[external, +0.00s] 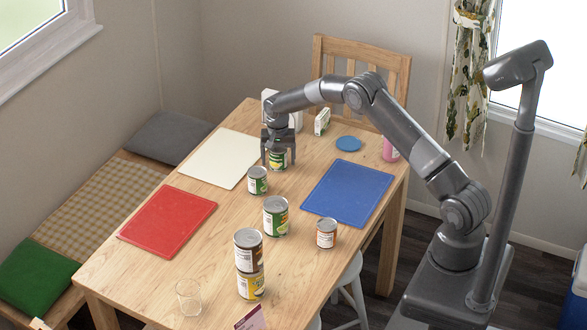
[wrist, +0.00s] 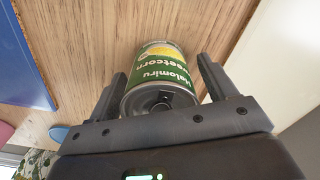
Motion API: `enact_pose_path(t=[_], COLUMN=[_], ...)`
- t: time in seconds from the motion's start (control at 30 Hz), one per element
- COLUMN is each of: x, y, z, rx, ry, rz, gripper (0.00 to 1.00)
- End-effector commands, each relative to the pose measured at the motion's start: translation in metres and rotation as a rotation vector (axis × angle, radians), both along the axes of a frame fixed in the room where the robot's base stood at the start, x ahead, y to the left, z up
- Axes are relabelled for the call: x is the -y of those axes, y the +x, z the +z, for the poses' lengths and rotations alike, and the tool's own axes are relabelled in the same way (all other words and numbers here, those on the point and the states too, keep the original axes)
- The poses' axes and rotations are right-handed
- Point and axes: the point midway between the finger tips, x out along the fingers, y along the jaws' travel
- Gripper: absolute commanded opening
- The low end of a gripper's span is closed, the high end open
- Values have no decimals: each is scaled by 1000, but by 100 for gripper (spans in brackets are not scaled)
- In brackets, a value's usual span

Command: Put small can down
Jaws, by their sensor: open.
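A small green-labelled sweetcorn can (external: 278,160) stands upright on the wooden table, right of the cream mat (external: 221,158). My gripper (external: 279,152) points down over it and covers its top. In the wrist view the can (wrist: 160,80) sits between the two fingers of my gripper (wrist: 161,72), with a gap visible on each side. The fingers are open and do not appear to press on it. Its base seems to rest on the table (wrist: 95,50).
Another green can (external: 257,181) stands just in front, with a larger can (external: 276,216), stacked cans (external: 249,264) and a small can (external: 326,233) nearer. A blue mat (external: 349,193) lies right, a red mat (external: 168,221) left. A carton (external: 322,122) stands behind.

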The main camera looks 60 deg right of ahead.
Motion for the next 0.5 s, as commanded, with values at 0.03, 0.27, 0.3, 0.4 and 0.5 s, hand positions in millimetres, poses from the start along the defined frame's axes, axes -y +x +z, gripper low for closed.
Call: enact_pose_path(t=[0.03,0.27,0.3,0.4,0.5], x=[0,0,0,0,0], y=[0,1,1,1,1], z=[5,50,59,80,98], rx=[1,5,4,4,3], ry=[0,-2,-1,-1,-2], rz=[0,1,1,0,0], gripper=[77,77,77,77,77])
